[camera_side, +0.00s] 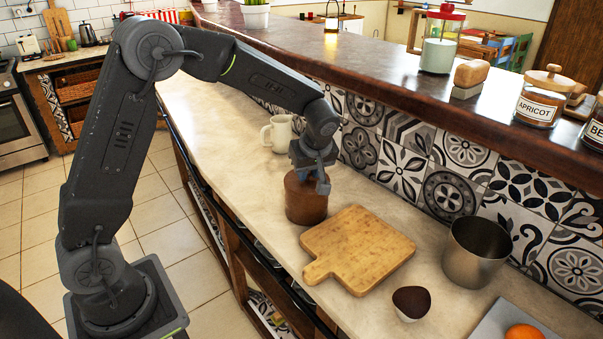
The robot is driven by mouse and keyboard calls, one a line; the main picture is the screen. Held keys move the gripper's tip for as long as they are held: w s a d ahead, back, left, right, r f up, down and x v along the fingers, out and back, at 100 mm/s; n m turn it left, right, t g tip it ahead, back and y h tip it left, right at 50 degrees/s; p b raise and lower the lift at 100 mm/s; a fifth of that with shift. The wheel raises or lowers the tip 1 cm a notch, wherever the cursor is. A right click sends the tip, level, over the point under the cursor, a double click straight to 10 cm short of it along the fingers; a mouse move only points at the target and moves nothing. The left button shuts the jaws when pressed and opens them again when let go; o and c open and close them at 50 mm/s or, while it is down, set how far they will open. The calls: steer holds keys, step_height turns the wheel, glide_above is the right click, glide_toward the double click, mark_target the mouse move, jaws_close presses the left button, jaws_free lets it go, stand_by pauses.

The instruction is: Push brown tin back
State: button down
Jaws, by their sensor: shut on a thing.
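The brown tin (305,204) is a round, reddish-brown container standing upright on the pale counter, left of the cutting board. My gripper (318,181) points down at the top of the tin and is shut on it, with a finger showing against its upper right side. The other finger and part of the tin's top are hidden by the gripper body.
A wooden cutting board (362,247) lies close to the tin's right. A cream mug (279,133) stands behind it. A metal cup (476,252) and a small dark-topped bowl (411,303) are farther right. A tiled wall (405,165) and raised ledge (400,85) border the counter.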

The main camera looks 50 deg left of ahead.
steer(key=w, duration=1.1)
stand_by(0.3)
steer(key=c, duration=0.9)
jaws_free()
steer(key=shift+v, duration=6.9)
steer(key=shift+a, duration=0.1)
